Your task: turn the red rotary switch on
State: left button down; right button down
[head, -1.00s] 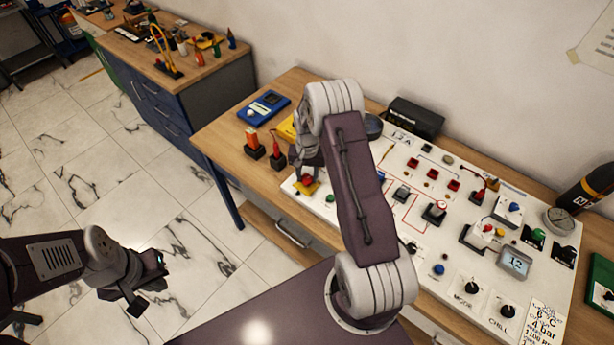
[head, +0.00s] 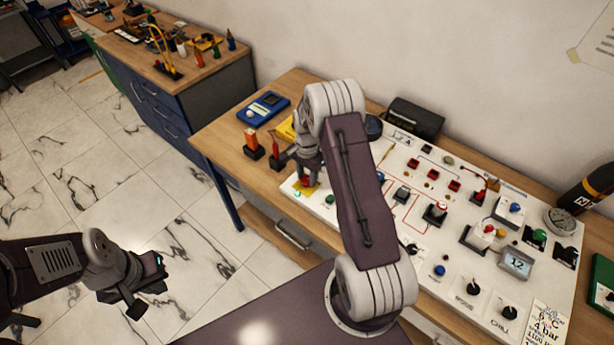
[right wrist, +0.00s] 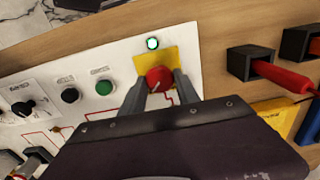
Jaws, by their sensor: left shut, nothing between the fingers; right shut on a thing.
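The red rotary switch (right wrist: 159,78) sits on a yellow plate (right wrist: 140,64) near the panel's edge in the right wrist view. A white line runs slantwise across its knob. A lamp (right wrist: 152,43) beside the plate glows green. My right gripper (right wrist: 163,84) is shut on the red knob, one finger on each side. In the head view my right gripper (head: 308,180) is at the panel's left corner, over the yellow plate (head: 299,185), and hides most of the switch. My left gripper (head: 152,277) is shut and empty, over the floor at the left.
The white panel (head: 405,252) carries several other switches, buttons and knobs. A green button (right wrist: 103,87) and a black one (right wrist: 70,95) are near the red switch. Black holders (right wrist: 245,60) with coloured handles stand close by on the wooden bench.

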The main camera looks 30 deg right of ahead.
aim_at(307, 179)
dwell(0.4)
jog(key=c, duration=1.1)
grip_release()
jog(key=shift+o, duration=1)
jog(key=shift+r, duration=0.1)
jog(key=shift+r, duration=0.25)
notch_tip(307, 179, up, 8)
jog(key=b, duration=0.1)
jog(key=shift+r+b, duration=0.25)
jog(key=shift+b, duration=0.1)
